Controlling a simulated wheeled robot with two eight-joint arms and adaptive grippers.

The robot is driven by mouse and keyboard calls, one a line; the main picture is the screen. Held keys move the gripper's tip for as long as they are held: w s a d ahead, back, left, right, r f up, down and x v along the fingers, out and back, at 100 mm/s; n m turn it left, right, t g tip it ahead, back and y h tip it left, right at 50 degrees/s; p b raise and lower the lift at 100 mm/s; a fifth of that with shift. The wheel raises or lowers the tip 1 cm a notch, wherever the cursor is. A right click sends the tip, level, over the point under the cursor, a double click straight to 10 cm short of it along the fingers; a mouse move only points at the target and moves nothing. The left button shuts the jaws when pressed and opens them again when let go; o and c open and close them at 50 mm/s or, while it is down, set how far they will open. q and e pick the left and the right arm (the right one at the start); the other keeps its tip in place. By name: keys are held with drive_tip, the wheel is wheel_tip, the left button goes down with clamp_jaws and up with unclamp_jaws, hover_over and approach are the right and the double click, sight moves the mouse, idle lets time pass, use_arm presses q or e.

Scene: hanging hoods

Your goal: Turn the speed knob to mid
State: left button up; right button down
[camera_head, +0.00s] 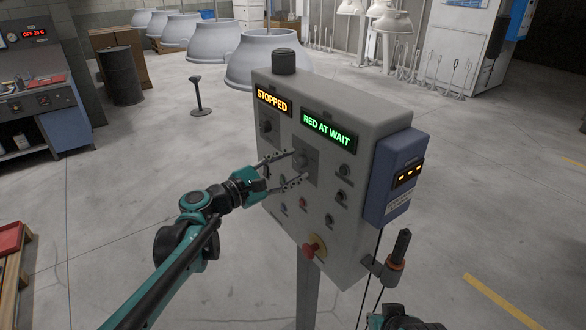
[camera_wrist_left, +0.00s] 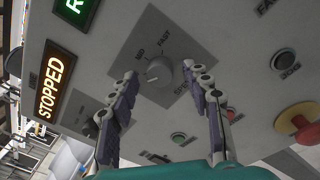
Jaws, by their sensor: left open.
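The speed knob (camera_wrist_left: 158,73) is a round grey knob on a darker square plate, with labels that seem to read MID and FAST at its upper side in the left wrist view. In the head view the knob (camera_head: 301,160) is on the front of the grey control box (camera_head: 268,185), partly behind a finger. My left gripper (camera_head: 297,167) is open, with a fingertip on either side of the knob. In the left wrist view the fingers (camera_wrist_left: 160,71) flank the knob, with gaps showing. I cannot tell the pointer's setting clearly.
An orange STOPPED display (camera_head: 273,100) and a green RED AT WAIT display (camera_head: 326,130) are above the knobs. A red stop button (camera_head: 314,246) and several small buttons are below. A blue unit (camera_head: 392,180) is on the box's right side. Part of my right arm shows at the bottom edge.

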use_arm(q)
drive_tip(key=shift+w+d, duration=0.2)
clamp_jaws()
drive_tip(key=shift+m, duration=0.3)
drive_tip(key=m+p, duration=0.1)
drive_tip(key=m, duration=0.4)
drive_tip(key=m+p, duration=0.1)
drive_tip(key=m, duration=0.5)
drive_tip(key=shift+f+h, duration=0.15)
drive_tip(key=shift+h, duration=0.25)
drive_tip(key=shift+m, duration=0.4)
